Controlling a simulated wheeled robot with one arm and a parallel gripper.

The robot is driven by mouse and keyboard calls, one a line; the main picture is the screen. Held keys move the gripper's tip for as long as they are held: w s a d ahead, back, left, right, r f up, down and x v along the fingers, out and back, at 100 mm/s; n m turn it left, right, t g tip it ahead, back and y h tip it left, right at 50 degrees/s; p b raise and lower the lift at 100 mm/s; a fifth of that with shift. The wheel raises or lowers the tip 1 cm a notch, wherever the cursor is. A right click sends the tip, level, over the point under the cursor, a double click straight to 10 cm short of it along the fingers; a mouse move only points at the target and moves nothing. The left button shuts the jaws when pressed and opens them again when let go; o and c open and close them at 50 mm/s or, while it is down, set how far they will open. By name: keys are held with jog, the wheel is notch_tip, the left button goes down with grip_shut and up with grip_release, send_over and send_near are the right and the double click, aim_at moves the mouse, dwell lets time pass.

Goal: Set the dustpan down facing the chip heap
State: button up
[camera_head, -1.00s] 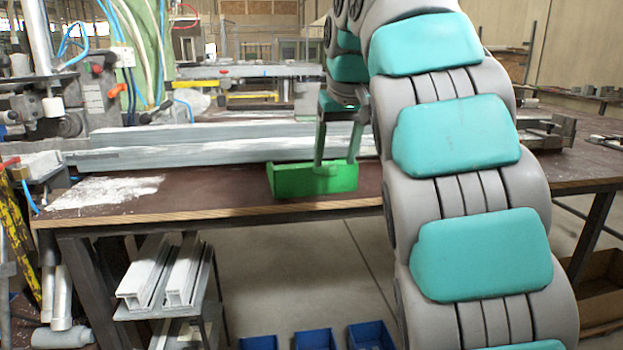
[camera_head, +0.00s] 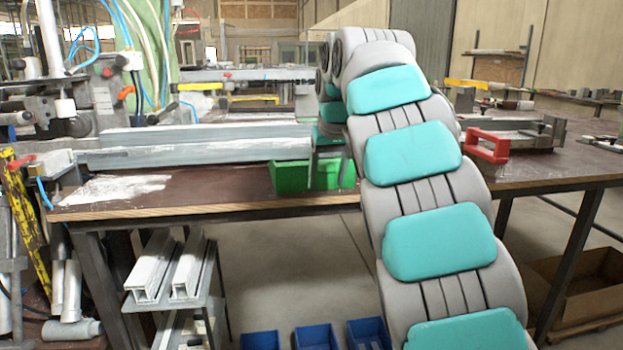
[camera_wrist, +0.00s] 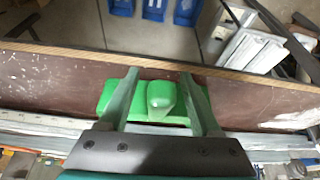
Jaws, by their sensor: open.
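The green dustpan (camera_head: 290,178) sits on the brown bench top near the front edge, just in front of the grey profiles. It also shows in the wrist view (camera_wrist: 112,97), with its rounded handle (camera_wrist: 161,96) pointing up at the camera. My gripper (camera_wrist: 159,74) is open, one finger on each side of the handle, with gaps visible. In the head view my gripper (camera_head: 330,168) is partly hidden by my arm. The chip heap (camera_head: 118,188) is a flat white patch left of the dustpan. I cannot tell for sure which way the pan's mouth faces.
Long grey profiles (camera_head: 200,150) lie behind the dustpan. A red clamp handle (camera_head: 487,147) stands to the right on the bench. Blue bins (camera_head: 315,338) and a shelf of white profiles (camera_head: 150,265) are below. Bench surface between heap and dustpan is clear.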

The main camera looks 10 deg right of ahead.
jog(key=shift+w+f, duration=0.1)
jog(key=shift+f, duration=0.05)
grip_shut()
dwell(0.5)
dwell(0.9)
